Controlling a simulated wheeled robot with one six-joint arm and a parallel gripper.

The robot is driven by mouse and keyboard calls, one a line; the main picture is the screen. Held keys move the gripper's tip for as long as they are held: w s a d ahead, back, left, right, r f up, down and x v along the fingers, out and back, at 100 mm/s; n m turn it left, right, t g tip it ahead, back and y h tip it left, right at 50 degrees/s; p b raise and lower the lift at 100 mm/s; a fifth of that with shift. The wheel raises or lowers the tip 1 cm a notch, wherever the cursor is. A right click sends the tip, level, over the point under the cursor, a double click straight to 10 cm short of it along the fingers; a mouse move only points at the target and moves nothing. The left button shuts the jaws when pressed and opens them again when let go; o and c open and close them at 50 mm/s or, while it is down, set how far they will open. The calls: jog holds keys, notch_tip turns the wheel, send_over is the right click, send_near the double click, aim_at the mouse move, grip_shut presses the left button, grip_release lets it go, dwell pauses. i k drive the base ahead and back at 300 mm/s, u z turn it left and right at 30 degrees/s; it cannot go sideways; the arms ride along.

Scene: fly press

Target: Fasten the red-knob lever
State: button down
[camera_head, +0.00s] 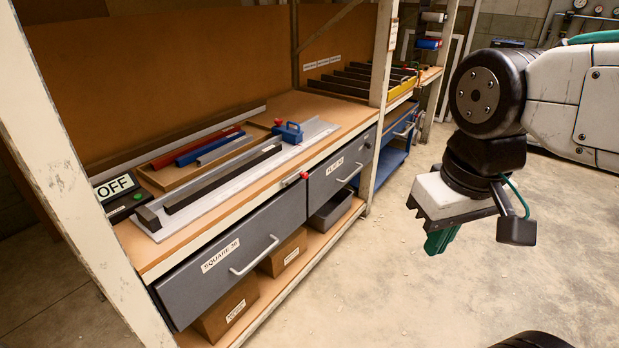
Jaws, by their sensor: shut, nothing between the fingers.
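The red-knob lever (303,175) is small. It sits at the bench front edge, by the top right corner of the left grey drawer (235,258), near the gap to the right grey drawer (342,170). My gripper (439,243) hangs in the air over the floor, right of the bench and well apart from the lever. Its green fingers point down and are shut with nothing in them.
Bars and a blue handled block (288,131) lie on the benchtop. A black box reading OFF (116,190) stands at its left end. Cardboard boxes (226,308) sit on the lower shelf. White posts (384,62) frame the bench. Floor right of the bench is clear.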

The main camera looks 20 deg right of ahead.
aim_at(299, 173)
jog(key=z, duration=0.25)
jog(key=i, duration=1.2)
jog(key=u, duration=0.3)
